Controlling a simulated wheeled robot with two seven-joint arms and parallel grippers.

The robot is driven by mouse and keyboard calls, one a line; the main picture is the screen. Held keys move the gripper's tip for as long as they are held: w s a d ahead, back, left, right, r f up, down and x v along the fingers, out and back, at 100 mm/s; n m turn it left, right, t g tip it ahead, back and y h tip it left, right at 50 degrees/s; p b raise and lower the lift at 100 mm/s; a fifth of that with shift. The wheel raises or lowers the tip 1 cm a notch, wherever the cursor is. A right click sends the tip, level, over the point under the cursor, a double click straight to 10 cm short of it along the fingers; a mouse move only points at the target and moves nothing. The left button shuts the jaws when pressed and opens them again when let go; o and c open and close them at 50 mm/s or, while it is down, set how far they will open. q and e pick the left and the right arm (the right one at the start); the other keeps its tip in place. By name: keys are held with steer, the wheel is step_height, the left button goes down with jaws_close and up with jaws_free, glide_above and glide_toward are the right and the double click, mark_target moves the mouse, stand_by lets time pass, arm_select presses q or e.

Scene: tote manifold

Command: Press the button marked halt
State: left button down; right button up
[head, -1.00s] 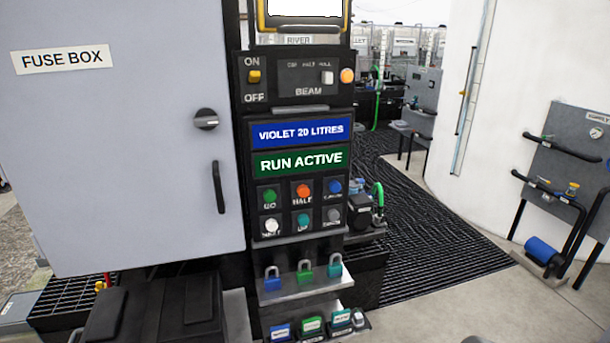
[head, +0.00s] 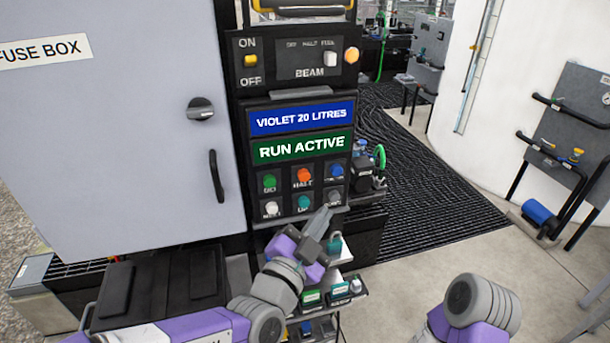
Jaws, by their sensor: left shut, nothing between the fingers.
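The button marked halt is the orange-red button (head: 304,176) in the top middle of a button grid on the dark control panel (head: 243,170). A green button (head: 269,182) is to its left and a blue one (head: 336,171) to its right. A white, a teal and a grey button form the row below. My left gripper (head: 326,213) is shut and empty, its tip just below the bottom row at the right, apart from the halt button in the picture. My right arm (head: 474,308) shows at the bottom right; its gripper is out of view.
Above the buttons, a green display (head: 301,149) reads RUN ACTIVE and a blue one (head: 301,118) reads VIOLET 20 LITRES. The fuse box (head: 115,140) stands at the left. A shelf with padlocks is partly hidden behind my left gripper.

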mark_target(304, 177)
arm_select(q)
steer(key=w+a, duration=0.2)
steer(key=w, duration=0.6)
steer(key=shift+w+a+b, duration=0.25)
steer(key=shift+a+b, duration=0.05)
steer(key=shift+a, duration=0.1)
stand_by(1.8)
steer(key=shift+w+a+b, duration=0.1)
steer(key=shift+w+b, duration=0.3)
